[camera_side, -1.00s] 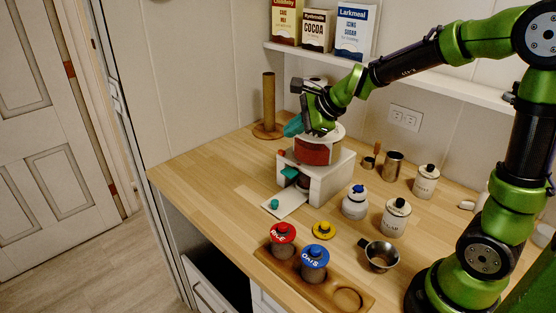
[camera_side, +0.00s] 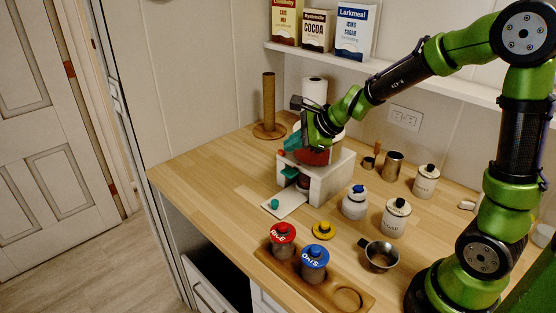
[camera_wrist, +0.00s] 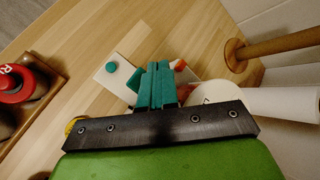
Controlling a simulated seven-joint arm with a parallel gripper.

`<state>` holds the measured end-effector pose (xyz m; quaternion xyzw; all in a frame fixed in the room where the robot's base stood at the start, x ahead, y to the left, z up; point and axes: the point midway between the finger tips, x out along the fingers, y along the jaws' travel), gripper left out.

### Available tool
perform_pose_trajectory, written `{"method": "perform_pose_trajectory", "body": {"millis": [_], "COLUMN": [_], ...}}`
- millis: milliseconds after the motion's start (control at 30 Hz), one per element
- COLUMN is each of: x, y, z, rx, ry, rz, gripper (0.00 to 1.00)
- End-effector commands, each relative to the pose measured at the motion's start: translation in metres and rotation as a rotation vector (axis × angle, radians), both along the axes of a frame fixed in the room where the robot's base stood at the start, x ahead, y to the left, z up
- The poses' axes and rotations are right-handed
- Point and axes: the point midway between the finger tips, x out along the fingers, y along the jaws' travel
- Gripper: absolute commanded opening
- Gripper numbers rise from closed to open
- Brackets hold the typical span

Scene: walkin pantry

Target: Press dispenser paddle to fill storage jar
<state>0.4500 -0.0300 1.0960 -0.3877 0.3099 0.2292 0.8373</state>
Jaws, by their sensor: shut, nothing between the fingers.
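The dispenser (camera_side: 330,184) is a white block on the counter with a red hopper (camera_side: 312,157) on top. A teal paddle (camera_side: 289,173) sticks out of its front. A dark jar-like shape (camera_side: 303,182) shows partly in the bay below; the body hides most of it. A white plate (camera_side: 291,205) with a teal knob (camera_side: 274,204) lies in front; the knob also shows in the wrist view (camera_wrist: 111,67). My gripper (camera_side: 291,145) has teal fingers, shut and empty, above the paddle beside the hopper. In the wrist view the closed fingers (camera_wrist: 154,80) hide much of the dispenser.
A wooden tray (camera_side: 347,299) with red-lidded (camera_side: 283,234) and blue-lidded (camera_side: 315,255) jars stands in front. A wooden post (camera_side: 268,105) and paper roll (camera_side: 315,91) stand behind. The left counter is clear.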

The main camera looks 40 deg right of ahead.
Motion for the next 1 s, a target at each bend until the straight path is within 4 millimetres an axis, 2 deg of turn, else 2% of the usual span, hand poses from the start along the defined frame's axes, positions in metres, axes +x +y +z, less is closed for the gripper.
{"method": "perform_pose_trajectory", "body": {"millis": [200,400,600,1000], "x": [0.0,0.0,0.0,0.0], "y": [0.001,0.0,0.0,0.0], "z": [-0.023,-0.038,-0.044,-0.044], "rx": [0.003,0.004,0.001,-0.001], "ry": [0.004,0.003,0.001,0.0], "rz": [0.0,0.0,0.0,0.001], "gripper": [0.0,0.0,0.0,0.0]}}
